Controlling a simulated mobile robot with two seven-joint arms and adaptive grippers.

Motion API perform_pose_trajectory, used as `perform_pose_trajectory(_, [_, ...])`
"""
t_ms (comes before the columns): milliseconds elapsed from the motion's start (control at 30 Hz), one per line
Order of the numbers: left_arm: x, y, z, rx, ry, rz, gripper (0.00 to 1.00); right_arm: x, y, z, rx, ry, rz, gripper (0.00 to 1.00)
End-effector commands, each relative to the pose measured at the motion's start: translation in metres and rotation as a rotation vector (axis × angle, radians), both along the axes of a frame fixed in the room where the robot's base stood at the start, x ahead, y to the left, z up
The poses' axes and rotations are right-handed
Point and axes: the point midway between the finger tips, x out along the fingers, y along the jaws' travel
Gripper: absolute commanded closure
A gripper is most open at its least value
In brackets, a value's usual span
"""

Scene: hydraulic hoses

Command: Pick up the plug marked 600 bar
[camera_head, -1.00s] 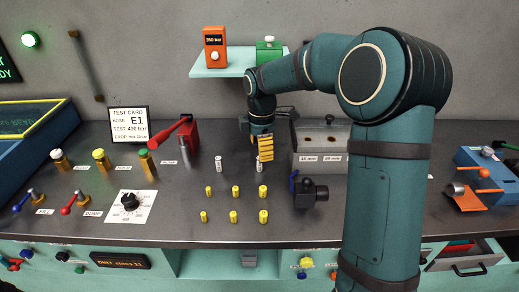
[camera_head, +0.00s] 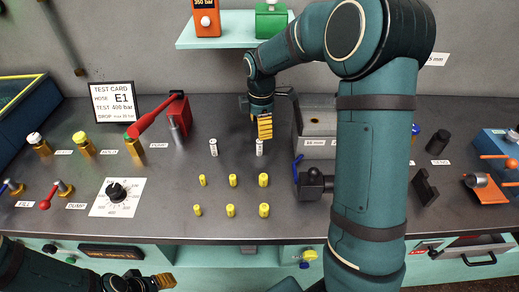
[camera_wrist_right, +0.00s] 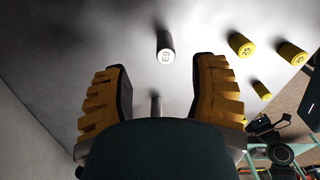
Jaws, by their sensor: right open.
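Two pale upright plugs, one at left (camera_head: 213,147) and one at right (camera_head: 259,147), stand on the dark bench in the head view. Several yellow plugs (camera_head: 233,180) stand in two rows in front of them. No 600 bar marking is readable. My right gripper (camera_head: 264,128) is open, just behind and above the right pale plug. In the right wrist view its yellow fingers (camera_wrist_right: 160,95) are spread apart. A pale-topped dark plug (camera_wrist_right: 166,55) with a small unclear mark lies ahead of them. My left gripper (camera_head: 165,281) is at the lower left, its jaws unclear.
A test card (camera_head: 113,100) reads hose E1, test 400 bar. A red-handled pump (camera_head: 178,118) stands left of the pale plugs. A black fitting with a blue lever (camera_head: 314,184) is right of the yellow plugs. A shelf (camera_head: 225,38) hangs behind.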

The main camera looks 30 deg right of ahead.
Motion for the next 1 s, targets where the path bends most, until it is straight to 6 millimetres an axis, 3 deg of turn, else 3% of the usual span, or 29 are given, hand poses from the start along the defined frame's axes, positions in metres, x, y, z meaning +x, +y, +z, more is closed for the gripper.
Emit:
perform_pose_trajectory(267, [0.001, 0.000, -0.006, 0.000, -0.003, 0.000, 0.53, -0.001, 0.001, -0.021, 0.000, 0.001, 0.000, 0.41])
perform_pose_trajectory(600, [0.004, 0.000, -0.020, 0.001, -0.010, 0.002, 0.53, -0.006, 0.006, -0.064, 0.000, 0.001, -0.002, 0.41])
perform_pose_trajectory(900, [0.004, 0.000, -0.020, 0.002, -0.011, 0.002, 0.53, -0.006, 0.006, -0.066, 0.000, 0.000, -0.002, 0.41])
perform_pose_trajectory(933, [0.004, 0.000, -0.020, 0.002, -0.011, 0.002, 0.53, -0.006, 0.006, -0.066, 0.000, 0.000, -0.002, 0.46])
perform_pose_trajectory(1000, [0.004, 0.000, -0.020, 0.002, -0.011, 0.002, 0.53, -0.006, 0.006, -0.066, 0.000, 0.000, -0.002, 0.71])
